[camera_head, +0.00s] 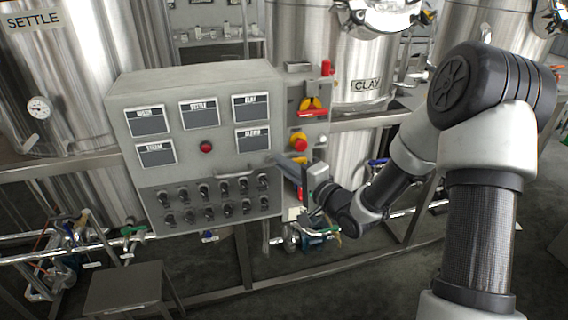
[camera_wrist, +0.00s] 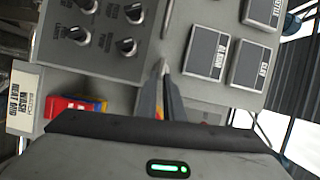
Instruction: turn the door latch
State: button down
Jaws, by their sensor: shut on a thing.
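The grey control cabinet (camera_head: 190,84) has a slanted front with several dark labelled displays and rows of black knobs. My gripper (camera_head: 276,160) reaches in from the right, with its fingertips at the right part of the cabinet front, between the displays and the knobs. In the wrist view the fingers of my gripper (camera_wrist: 163,72) are close together at the panel face. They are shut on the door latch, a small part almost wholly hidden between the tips. I cannot tell how far it is turned.
A metal bar handle (camera_head: 234,176) runs across the panel left of the fingertips. A red lamp (camera_head: 206,147) sits between displays. Beside the cabinet are a yellow-and-red switch (camera_head: 312,105) and a red button (camera_head: 299,142). Steel tanks stand behind; a low grey stand (camera_head: 124,284) is at lower left.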

jog(key=shift+w+a+r+m+y, duration=0.15)
jog(key=shift+m+y, duration=0.15)
jog(key=shift+m, duration=0.2)
jog(key=c, duration=1.9)
grip_release()
jog(key=shift+o, duration=0.2)
jog(key=v, duration=1.7)
jog(key=shift+s+f, duration=0.25)
jog(key=shift+f, duration=0.05)
